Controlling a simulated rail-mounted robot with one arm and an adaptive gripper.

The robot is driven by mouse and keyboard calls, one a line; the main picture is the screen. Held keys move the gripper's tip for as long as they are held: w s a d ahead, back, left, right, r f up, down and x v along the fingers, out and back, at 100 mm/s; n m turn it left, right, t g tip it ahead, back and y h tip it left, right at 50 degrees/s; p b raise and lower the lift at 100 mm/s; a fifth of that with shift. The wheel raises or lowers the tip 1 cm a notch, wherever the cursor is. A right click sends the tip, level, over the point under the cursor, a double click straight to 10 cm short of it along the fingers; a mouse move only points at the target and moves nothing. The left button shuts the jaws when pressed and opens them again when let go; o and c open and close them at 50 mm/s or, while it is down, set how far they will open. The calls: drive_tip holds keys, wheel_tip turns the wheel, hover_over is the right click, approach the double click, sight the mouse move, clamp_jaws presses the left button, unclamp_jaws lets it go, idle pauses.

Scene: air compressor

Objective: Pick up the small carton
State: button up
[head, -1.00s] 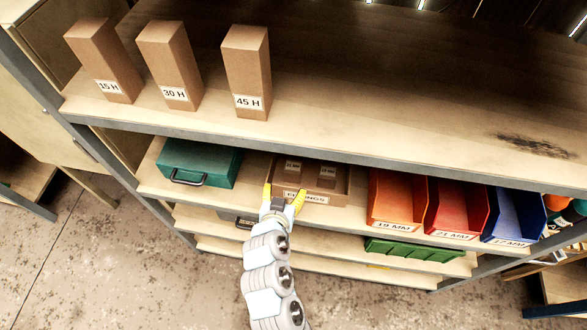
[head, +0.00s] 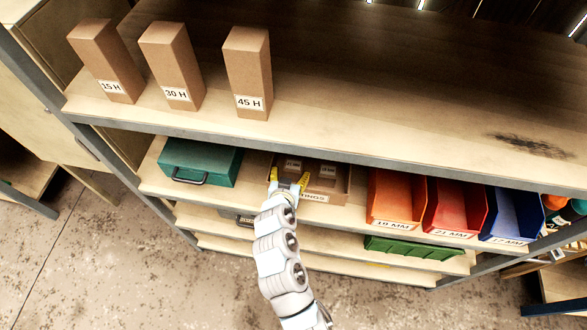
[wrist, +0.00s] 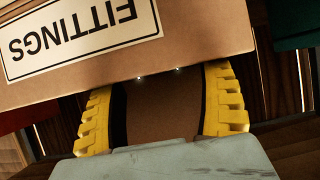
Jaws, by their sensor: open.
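Two small brown cartons stand in a brown open box labelled FITTINGS (head: 342,196) on the shelf. The left carton (head: 293,164) is partly hidden by my gripper; the right carton (head: 327,173) stands beside it. My gripper (head: 288,181) is open at the box's front edge, its yellow fingers on either side of the left carton. In the wrist view, a plain brown carton face (wrist: 163,112) shows between the fingers, close to both; I cannot tell whether they touch it.
A green toolbox (head: 199,163) sits left of the box. Orange (head: 393,200), red (head: 455,208) and blue (head: 513,217) bins stand to the right. The upper shelf (head: 350,125) overhangs, carrying tall cartons labelled 15 H, 30 H and 45 H.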

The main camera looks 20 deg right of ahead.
sight(293, 166)
drive_tip(key=shift+p+x, duration=0.35)
drive_tip(key=shift+x, duration=2.15)
drive_tip(key=c, duration=1)
